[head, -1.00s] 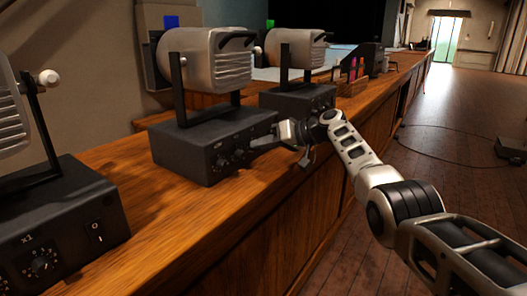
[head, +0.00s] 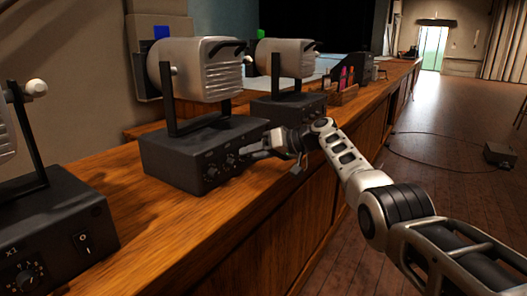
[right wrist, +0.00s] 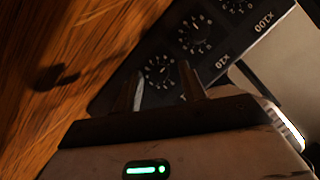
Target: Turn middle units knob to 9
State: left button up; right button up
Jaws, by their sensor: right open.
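The middle unit (head: 180,165) is a black box with a silver lamp-like housing on top, standing on the wooden desk. Its front knobs show small in the head view. In the right wrist view, the nearest knob (right wrist: 160,70) has a white dial ring; its label is hidden, and the neighbouring knobs are marked X10 (right wrist: 195,34) and X100. My right gripper (head: 244,157) is open at the front of the middle unit. In the right wrist view its two fingers (right wrist: 163,88) straddle the line to the nearest knob; I cannot tell if they touch it. My left gripper is not in view.
A similar unit (head: 50,230) with an X1 dial and a switch stands at the near left. Another unit (head: 285,108) stands behind, close to my right gripper. The wooden desk (head: 170,225) is bare between the units. Open floor lies to the right.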

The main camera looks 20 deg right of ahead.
jog(key=shift+s+d+r+p, duration=0.25)
jog(key=shift+d+r+p, duration=0.05)
jog(key=shift+d, duration=0.15)
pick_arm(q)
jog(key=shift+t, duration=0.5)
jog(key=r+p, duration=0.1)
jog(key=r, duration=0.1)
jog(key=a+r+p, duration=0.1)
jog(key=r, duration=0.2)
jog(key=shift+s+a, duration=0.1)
pick_arm(e)
jog(key=v, duration=1.4)
jog(key=shift+s+d, duration=0.2)
jog(key=shift+s, duration=0.15)
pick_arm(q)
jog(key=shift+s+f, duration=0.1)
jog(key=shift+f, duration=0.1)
